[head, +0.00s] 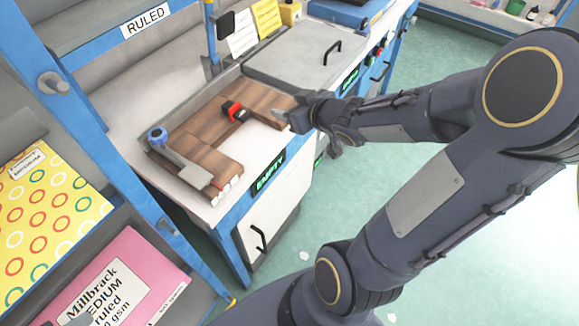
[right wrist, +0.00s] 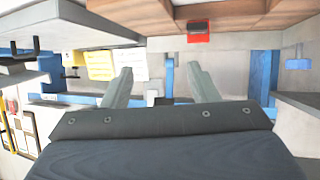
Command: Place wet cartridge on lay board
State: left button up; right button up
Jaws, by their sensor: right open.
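A small red and black block (head: 235,111), which may be the wet cartridge, sits on brown wooden boards on the bench. The brown wooden surface (head: 202,130), likely the lay board, lies in a shallow tray-like area with a white patch at its right. My right gripper (head: 281,120) is open at the right of the boards, apart from the block. In the right wrist view its two fingers (right wrist: 158,85) are spread with nothing between them. The red block (right wrist: 199,32) shows beyond them near the top. My left gripper is not in view.
A grey flat lid (head: 295,60) with a black handle covers the bench behind. A metal bar with a blue knob (head: 157,134) lies at the boards' left. A blue rack (head: 130,190) with paper packs stands at left. A green "EMPTY" sign (head: 270,170) is on the front.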

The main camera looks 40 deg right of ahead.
jog(key=s+a+m+g+y, duration=0.1)
jog(key=s+a+g, duration=0.2)
jog(key=s+a, duration=0.4)
jog(key=s+a+r+m+g+y, duration=0.1)
jog(key=s+a+g+y, duration=0.1)
jog(key=s+a+g, duration=0.2)
jog(key=s+a, duration=0.3)
jog(key=s, duration=0.5)
jog(key=shift+m, duration=0.4)
